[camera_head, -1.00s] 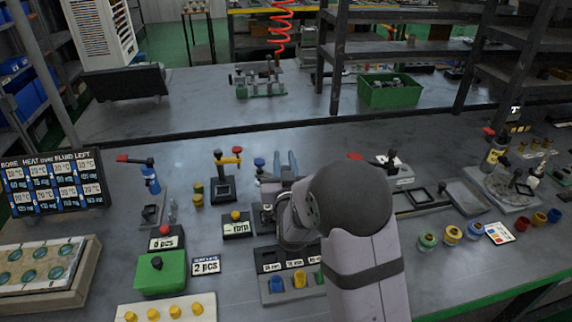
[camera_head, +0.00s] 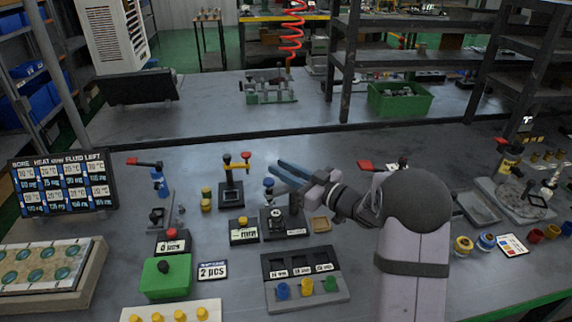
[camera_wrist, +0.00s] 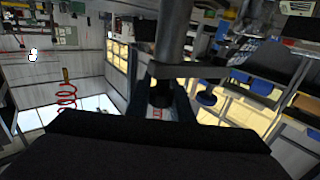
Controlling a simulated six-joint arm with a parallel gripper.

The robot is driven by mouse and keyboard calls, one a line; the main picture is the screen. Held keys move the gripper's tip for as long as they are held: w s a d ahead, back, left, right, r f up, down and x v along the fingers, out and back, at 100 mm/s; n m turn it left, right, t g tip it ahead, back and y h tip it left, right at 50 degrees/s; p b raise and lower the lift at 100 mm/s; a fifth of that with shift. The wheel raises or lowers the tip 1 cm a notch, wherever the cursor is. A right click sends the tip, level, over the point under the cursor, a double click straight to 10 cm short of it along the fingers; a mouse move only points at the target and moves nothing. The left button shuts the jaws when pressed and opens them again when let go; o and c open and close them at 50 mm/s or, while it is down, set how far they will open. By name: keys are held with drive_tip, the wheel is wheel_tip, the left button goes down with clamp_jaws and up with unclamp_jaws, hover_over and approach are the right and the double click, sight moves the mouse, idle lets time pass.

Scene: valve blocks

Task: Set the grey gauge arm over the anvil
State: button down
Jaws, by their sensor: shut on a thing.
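The gauge stand (camera_head: 297,229) is a dark base on the bench with a short upright column. A pale round anvil (camera_head: 277,223) sits on its base. In the head view the blue knob (camera_head: 268,182) shows above and slightly left of the anvil; exact alignment cannot be told. My gripper (camera_head: 290,172), with blue fingers, is shut at the top of the stand, apparently on the gauge arm; the contact is hidden.
A yellow-buttoned display box (camera_head: 243,231) stands just left of the stand. A post with yellow and red knobs (camera_head: 232,182) is behind it. A tray with coloured knobs (camera_head: 307,280) lies in front, and a small tan tray (camera_head: 320,225) is at right.

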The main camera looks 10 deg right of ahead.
drive_tip(key=shift+s+a+r+n+g+y+p, duration=0.1)
drive_tip(key=shift+n+g+y+p, duration=0.1)
drive_tip(key=shift+n+g+y, duration=0.3)
drive_tip(key=shift+s+a+f+n+g+y+p, duration=0.1)
drive_tip(key=shift+n+g+y+p, duration=0.15)
drive_tip(key=shift+n+g+y, duration=0.3)
drive_tip(key=shift+s+a+r+n+g+y+p, duration=0.1)
drive_tip(key=shift+n+g+y+p, duration=0.1)
drive_tip(key=shift+n+g+y, duration=0.3)
drive_tip(key=c, duration=1.6)
unclamp_jaws()
drive_tip(key=shift+o, duration=0.2)
drive_tip(key=b+v, duration=0.1)
drive_tip(key=v, duration=0.6)
drive_tip(key=shift+d, duration=0.15)
drive_tip(key=shift+s, duration=0.15)
